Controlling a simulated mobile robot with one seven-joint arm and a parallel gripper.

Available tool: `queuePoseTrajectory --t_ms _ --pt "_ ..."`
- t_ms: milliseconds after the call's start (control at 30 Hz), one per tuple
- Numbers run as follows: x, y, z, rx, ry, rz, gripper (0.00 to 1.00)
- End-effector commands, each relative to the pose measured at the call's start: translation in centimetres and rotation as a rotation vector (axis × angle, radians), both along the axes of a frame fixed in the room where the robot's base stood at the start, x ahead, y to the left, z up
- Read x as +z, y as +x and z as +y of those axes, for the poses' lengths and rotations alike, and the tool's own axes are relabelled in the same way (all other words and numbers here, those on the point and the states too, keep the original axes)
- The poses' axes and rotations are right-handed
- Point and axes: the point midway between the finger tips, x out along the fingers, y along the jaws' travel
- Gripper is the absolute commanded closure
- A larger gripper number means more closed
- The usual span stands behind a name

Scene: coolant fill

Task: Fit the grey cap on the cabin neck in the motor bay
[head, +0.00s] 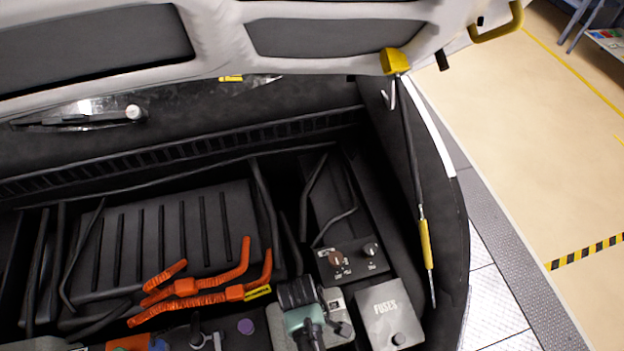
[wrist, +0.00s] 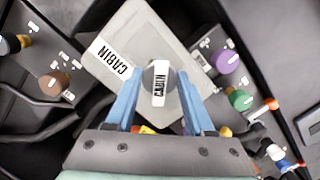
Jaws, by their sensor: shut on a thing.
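My gripper (wrist: 160,78) has its blue fingers shut on the round grey cap (wrist: 157,76), whose white label reads CABIN. The cap is over the pale grey cabin tank (wrist: 115,35), which also bears a CABIN label, in the wrist view. The cabin neck is hidden, so I cannot tell whether the cap touches it. In the head view my teal and black wrist is at the bottom centre, over the pale tank (head: 338,301). The fingers and cap are hidden there.
A brown cap (wrist: 54,84) is left of the tank. Purple (wrist: 227,62) and green (wrist: 241,99) caps are to its right. In the head view, the fuse box (head: 391,312) stands right of my wrist and orange cables (head: 195,287) lie left. A strut (head: 411,150) meets the raised hood.

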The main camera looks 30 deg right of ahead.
Motion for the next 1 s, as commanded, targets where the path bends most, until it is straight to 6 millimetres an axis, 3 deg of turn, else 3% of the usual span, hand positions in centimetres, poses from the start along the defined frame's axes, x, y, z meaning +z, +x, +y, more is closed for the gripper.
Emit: queuePoseTrajectory --t_ms 200,233,400,767,1000 --pt "-0.3 -0.6 0.3 -0.04 0.008 0.017 0.89" --pt "-0.4 -0.6 0.3 -0.037 0.008 0.016 0.41" --pt "-0.3 -0.4 0.2 -0.035 0.005 0.01 0.12" --pt "0.2 -0.1 0.1 -0.035 0.002 0.003 0.12" --pt "3.1 0.3 0.2 -0.034 0.0 -0.001 0.12"
